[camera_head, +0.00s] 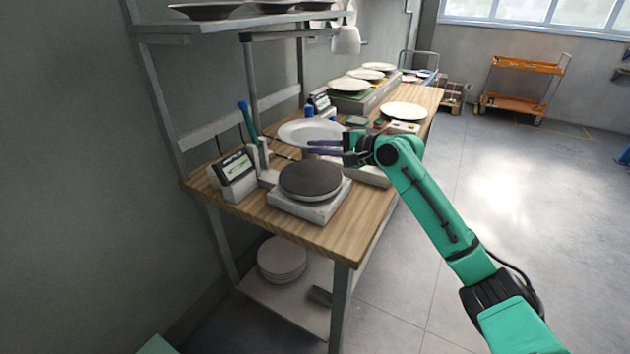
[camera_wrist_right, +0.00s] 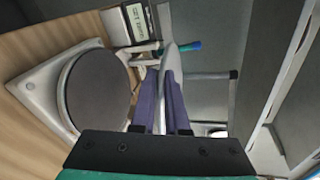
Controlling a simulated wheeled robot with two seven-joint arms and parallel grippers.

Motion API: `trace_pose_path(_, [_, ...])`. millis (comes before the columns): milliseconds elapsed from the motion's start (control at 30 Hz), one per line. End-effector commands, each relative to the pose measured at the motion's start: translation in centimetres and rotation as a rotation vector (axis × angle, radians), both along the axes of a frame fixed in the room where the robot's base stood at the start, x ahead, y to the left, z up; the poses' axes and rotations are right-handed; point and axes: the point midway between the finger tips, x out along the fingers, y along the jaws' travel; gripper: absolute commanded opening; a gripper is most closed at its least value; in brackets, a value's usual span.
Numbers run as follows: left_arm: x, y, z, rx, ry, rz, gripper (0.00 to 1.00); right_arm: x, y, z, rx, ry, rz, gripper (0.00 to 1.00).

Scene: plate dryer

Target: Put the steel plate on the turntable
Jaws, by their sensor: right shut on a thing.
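The turntable, a dark round disc (camera_head: 311,179) on a square grey base (camera_head: 308,207), stands at the near end of the wooden bench. Its disc is bare and also shows at the left in the right wrist view (camera_wrist_right: 97,90). The steel plate (camera_head: 308,130), pale grey and round, is behind the turntable in the head view. My right gripper (camera_head: 328,147) is shut on the plate's rim. In the right wrist view the plate (camera_wrist_right: 172,62) shows edge-on between the fingers, apart from the disc. My left gripper is not in view.
A small device with a screen (camera_head: 234,175) stands left of the turntable. A blue-handled tool (camera_head: 247,120) stands upright behind it. A lamp (camera_head: 345,40) hangs above the bench. More plates (camera_head: 350,85) lie farther along the bench (camera_head: 345,236). A shelf (camera_head: 240,22) runs above.

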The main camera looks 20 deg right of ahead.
Motion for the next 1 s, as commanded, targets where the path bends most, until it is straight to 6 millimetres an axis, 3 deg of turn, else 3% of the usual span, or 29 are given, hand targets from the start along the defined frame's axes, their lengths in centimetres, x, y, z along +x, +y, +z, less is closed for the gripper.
trace_pose_path(200, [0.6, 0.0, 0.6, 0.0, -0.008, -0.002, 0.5, 0.1, 0.0, -5.2, 0.003, -0.006, -0.002, 0.0])
trace_pose_path(500, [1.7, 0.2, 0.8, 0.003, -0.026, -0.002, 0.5, 0.1, 0.0, -9.8, 0.004, -0.006, -0.002, 0.0])
trace_pose_path(767, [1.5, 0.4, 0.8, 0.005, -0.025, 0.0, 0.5, 0.1, 0.1, -10.6, 0.002, -0.009, -0.001, 0.0])
trace_pose_path(800, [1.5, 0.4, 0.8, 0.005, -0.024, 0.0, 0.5, 0.0, 0.1, -11.0, 0.001, 0.0, 0.001, 0.23])
trace_pose_path(1000, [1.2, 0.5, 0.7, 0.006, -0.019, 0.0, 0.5, 0.1, 0.1, -11.0, 0.001, 0.0, 0.001, 0.24])
